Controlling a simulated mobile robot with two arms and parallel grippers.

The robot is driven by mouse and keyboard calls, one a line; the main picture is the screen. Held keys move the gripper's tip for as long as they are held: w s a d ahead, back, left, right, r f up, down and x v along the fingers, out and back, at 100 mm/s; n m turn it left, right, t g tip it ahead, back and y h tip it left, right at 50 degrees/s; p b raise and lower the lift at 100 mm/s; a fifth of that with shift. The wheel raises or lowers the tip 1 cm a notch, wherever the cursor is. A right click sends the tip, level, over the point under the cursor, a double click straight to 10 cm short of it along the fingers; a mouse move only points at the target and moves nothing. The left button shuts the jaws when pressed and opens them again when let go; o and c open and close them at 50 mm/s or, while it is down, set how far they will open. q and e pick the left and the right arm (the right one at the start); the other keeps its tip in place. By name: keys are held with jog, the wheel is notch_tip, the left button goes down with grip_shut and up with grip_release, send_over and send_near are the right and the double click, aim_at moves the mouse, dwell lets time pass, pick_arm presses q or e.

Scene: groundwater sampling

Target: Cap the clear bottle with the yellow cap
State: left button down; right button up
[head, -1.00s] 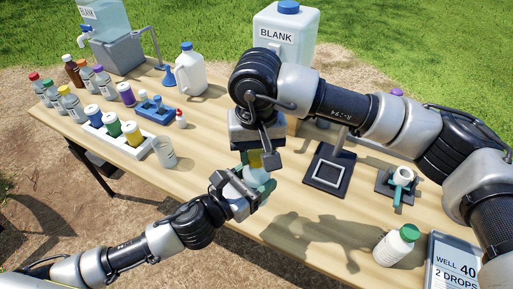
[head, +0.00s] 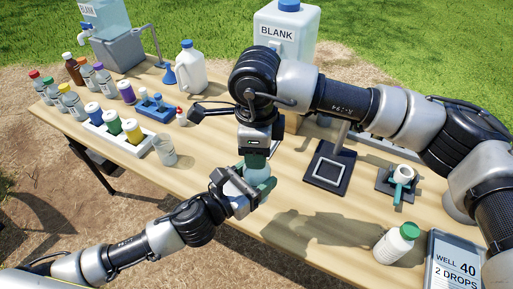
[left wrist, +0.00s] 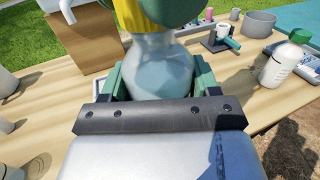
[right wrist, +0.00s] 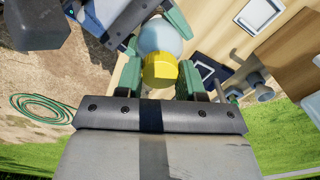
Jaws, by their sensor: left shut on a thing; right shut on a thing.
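The clear bottle (left wrist: 160,70) stands between the green fingers of my left gripper (left wrist: 155,85), which is shut on it near the middle of the table. The yellow cap (right wrist: 160,70) is between the fingers of my right gripper (right wrist: 160,85), which is shut on it. In the left wrist view the yellow cap (left wrist: 143,14) sits at the bottle's mouth, directly above it. In the right wrist view the bottle (right wrist: 160,38) lies in line with the cap, touching or nearly so. In the head view my right gripper mostly hides the cap, and my left gripper (head: 258,188) hides most of the bottle.
A white tray with several capped jars (head: 146,150) and an open clear cup (head: 165,150) stand to the left. A green-capped bottle (head: 396,243) and a tablet (head: 455,262) are at the right front. A dark framed stand (head: 328,172) is right of the grippers.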

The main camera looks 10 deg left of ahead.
jog(key=m, duration=0.4)
jog(key=shift+m, duration=0.3)
jog(key=m, duration=1.1)
jog(key=shift+w, duration=0.1)
jog(key=o, duration=1)
notch_tip(320, 180, up, 12)
jog(key=shift+d, duration=0.1)
